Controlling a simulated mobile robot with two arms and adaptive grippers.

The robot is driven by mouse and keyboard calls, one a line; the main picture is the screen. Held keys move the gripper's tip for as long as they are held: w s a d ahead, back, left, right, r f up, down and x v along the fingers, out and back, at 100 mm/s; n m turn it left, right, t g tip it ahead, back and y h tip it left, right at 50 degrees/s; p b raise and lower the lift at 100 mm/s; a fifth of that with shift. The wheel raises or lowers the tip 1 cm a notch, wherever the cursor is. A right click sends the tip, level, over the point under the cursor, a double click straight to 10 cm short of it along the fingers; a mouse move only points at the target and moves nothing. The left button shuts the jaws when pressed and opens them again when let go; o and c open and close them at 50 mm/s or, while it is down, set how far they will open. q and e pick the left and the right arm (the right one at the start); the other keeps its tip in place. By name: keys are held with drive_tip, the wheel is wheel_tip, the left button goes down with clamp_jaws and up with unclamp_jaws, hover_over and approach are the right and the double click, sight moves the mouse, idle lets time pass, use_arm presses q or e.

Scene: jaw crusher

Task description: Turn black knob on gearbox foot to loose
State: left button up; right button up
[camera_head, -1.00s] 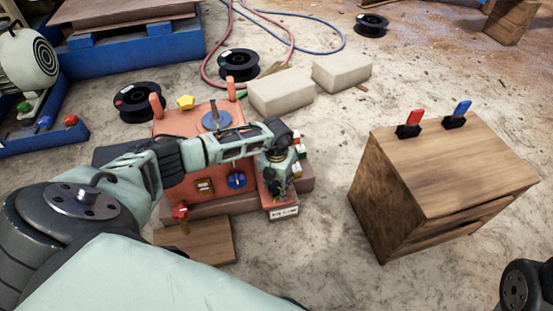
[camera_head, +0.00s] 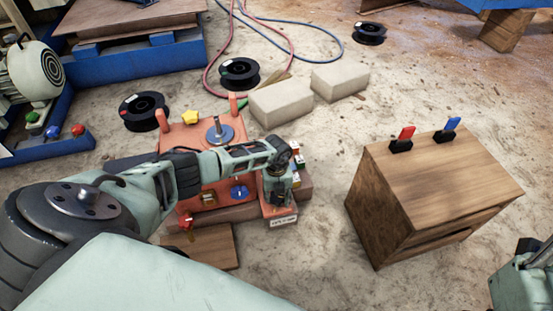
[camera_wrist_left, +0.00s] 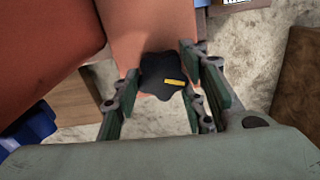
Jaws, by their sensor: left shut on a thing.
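The black knob (camera_wrist_left: 160,78) is star-shaped with a yellow mark and sits at the foot of the orange gearbox (camera_wrist_left: 150,28). In the left wrist view it is between the fingers of my left gripper (camera_wrist_left: 162,86), which is shut on it. In the head view the gearbox (camera_head: 190,137) stands left of centre, and my left gripper (camera_head: 278,198) points down over its front right foot, hiding the knob. A white label (camera_head: 283,221) is on the front of that foot. Part of my right arm shows at the lower right edge; its finger state is unclear.
A wooden cabinet (camera_head: 440,185) with red and blue switches stands at the right. A wooden board (camera_head: 205,248) lies in front of the gearbox. Pale blocks (camera_head: 280,108), black spools (camera_head: 240,73) and hoses lie behind. Floor between gearbox and cabinet is clear.

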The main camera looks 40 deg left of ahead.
sight(276, 197)
use_arm(q)
drive_tip(key=shift+s+a+f, duration=0.1)
drive_tip(key=shift+s+a, duration=0.1)
drive_tip(key=shift+a, duration=0.05)
drive_tip(key=o, duration=1.1)
drive_tip(key=shift+c, duration=0.2)
drive_tip(key=shift+o, duration=0.2)
drive_tip(key=shift+d, duration=0.1)
drive_tip(key=shift+w+d, duration=0.1)
drive_tip(key=shift+r, duration=0.65)
wheel_tip(276, 197, up, 11)
drive_tip(key=shift+f, duration=0.1)
